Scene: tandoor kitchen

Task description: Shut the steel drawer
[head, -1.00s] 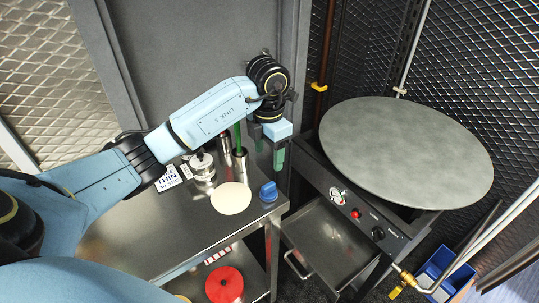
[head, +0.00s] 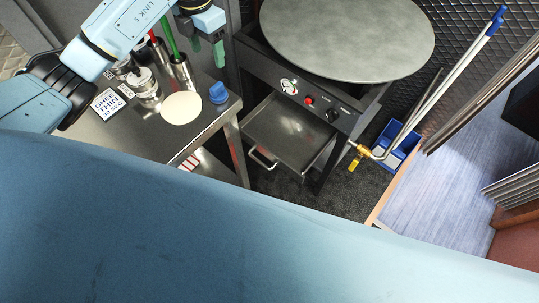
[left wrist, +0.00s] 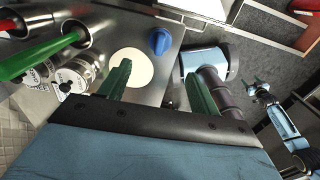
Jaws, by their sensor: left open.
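The steel drawer (head: 292,132) stands pulled out under the griddle in the head view, with its tray empty. Its bar handle (head: 262,161) is on the front edge, facing the table. My left gripper (head: 207,50) is above the back of the steel table, up and left of the drawer, and apart from it. In the left wrist view its green fingers (left wrist: 160,88) are spread with nothing between them. A small gripper on a blue arm, seemingly my right gripper (left wrist: 254,82), shows at the right of that view, too small to read its jaws.
The steel table (head: 150,150) beside the drawer holds a flat dough round (head: 181,108), a blue knob-like object (head: 218,93), jars and utensil cups. A round griddle (head: 345,35) overhangs the drawer. Dark floor lies before the drawer.

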